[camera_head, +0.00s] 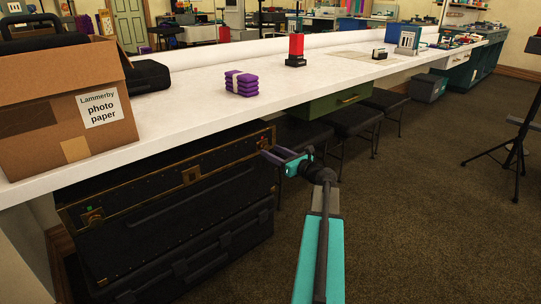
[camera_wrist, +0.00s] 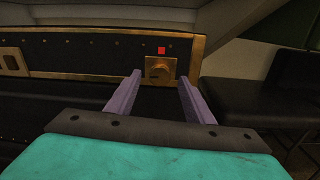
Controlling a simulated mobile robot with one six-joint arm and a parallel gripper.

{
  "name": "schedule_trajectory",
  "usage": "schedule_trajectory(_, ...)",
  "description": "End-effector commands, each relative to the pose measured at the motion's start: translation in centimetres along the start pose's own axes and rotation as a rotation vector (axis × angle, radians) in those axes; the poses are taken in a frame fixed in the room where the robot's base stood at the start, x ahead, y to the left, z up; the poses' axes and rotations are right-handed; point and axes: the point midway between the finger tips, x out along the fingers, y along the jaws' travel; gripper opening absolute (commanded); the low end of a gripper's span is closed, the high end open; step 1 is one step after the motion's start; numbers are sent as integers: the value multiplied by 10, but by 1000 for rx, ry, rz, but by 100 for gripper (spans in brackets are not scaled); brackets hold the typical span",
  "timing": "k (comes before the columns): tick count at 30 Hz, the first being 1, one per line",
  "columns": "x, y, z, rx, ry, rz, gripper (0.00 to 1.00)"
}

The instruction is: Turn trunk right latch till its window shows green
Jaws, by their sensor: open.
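A black trunk (camera_head: 140,215) with brass edging lies under the white counter. Its left latch (camera_head: 93,215) shows a small green window. A middle latch (camera_head: 190,175) sits on the same front band. In the wrist view, the right latch (camera_wrist: 160,71) is a brass plate with a round knob, and its window (camera_wrist: 161,50) above is red.
The white counter (camera_head: 330,72) overhangs the trunk; a photo paper box (camera_head: 40,115) and a purple stack (camera_head: 241,84) stand on it. Dark stools (camera_head: 345,120) are right of the trunk. A tripod (camera_head: 515,150) stands at far right. The carpet (camera_head: 420,220) is clear.

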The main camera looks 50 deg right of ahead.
Motion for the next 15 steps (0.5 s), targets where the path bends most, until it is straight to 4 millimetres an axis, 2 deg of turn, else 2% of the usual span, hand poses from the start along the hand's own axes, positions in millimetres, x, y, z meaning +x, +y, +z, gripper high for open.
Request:
schedule_trajectory(6,17,0,-1,-1,1,0,48)
schedule_trajectory(15,19,0,0,0,1,-1,48)
